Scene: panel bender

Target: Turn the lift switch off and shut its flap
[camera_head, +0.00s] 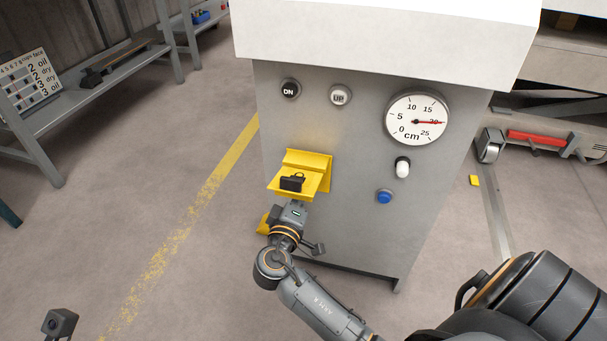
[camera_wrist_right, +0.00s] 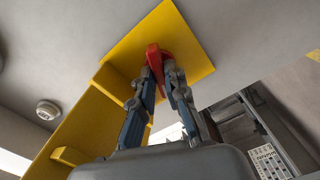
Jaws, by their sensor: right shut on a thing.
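The lift switch's yellow housing (camera_head: 321,163) is on the front of the grey cabinet, left of centre in the head view. Its yellow flap (camera_wrist_right: 62,132) stands open, out from the yellow back plate (camera_wrist_right: 188,38) in the right wrist view. The red switch handle (camera_wrist_right: 153,56) sticks out from the plate. My right gripper (camera_wrist_right: 160,76) is shut on this red handle, with a finger on each side. In the head view my right gripper (camera_head: 293,182) is in front of the housing and hides the handle.
The cabinet (camera_head: 345,210) also carries an ON button (camera_head: 290,88), an UP button (camera_head: 339,95), a round cm gauge (camera_head: 416,119) near 20, a white-tipped lever (camera_head: 402,168) and a blue button (camera_head: 384,196). A shelf (camera_head: 110,80) stands at left. Floor between is clear.

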